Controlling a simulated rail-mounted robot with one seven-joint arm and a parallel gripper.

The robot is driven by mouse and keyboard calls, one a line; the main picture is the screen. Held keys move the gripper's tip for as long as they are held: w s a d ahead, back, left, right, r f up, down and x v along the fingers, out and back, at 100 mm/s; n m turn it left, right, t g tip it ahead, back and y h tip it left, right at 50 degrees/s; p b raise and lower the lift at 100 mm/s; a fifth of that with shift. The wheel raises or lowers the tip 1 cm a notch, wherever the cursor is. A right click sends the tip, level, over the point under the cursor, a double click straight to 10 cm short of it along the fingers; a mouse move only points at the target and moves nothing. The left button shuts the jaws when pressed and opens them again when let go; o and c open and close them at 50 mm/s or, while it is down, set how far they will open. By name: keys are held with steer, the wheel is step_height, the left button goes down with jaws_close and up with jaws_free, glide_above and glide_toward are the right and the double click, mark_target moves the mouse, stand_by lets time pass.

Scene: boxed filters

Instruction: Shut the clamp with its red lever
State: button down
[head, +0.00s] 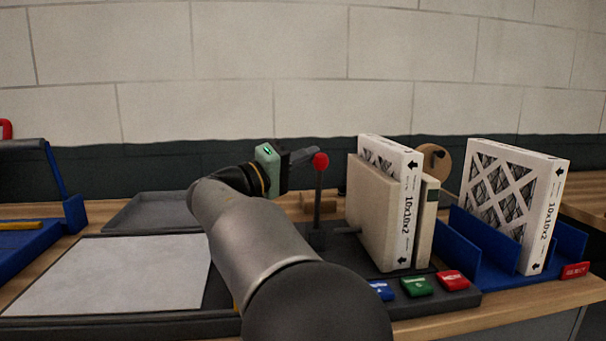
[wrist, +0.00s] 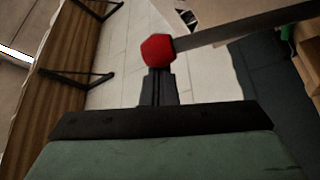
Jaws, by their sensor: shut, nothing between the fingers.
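The clamp's lever (head: 318,205) stands upright with a red ball knob (head: 320,161) on top. The knob also shows in the wrist view (wrist: 158,50), right at my fingertips. My gripper (head: 308,154) is shut and empty, just left of the knob; whether it touches the knob I cannot tell. A rod runs from the lever's base to a beige clamp plate (head: 374,215). A white boxed filter (head: 405,210) stands upright between this plate and a second beige plate (head: 428,215). Any gap between the plates and filter is hard to judge. My arm hides part of the fixture's base.
Blue, green and red buttons (head: 417,287) sit at the base's front. A blue rack (head: 480,252) at right holds another boxed filter (head: 512,195). A brown round object (head: 434,160) is behind the clamp. A pale sheet (head: 110,275) and grey tray (head: 155,210) lie left.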

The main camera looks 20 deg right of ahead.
steer(key=shift+s+f+b, duration=0.15)
steer(key=shift+s+b, duration=0.2)
steer(key=shift+s, duration=0.2)
steer(key=s+r+p, duration=0.2)
steer(key=s+r, duration=1.1)
steer(key=s, duration=0.1)
steer(key=shift+a, duration=0.4)
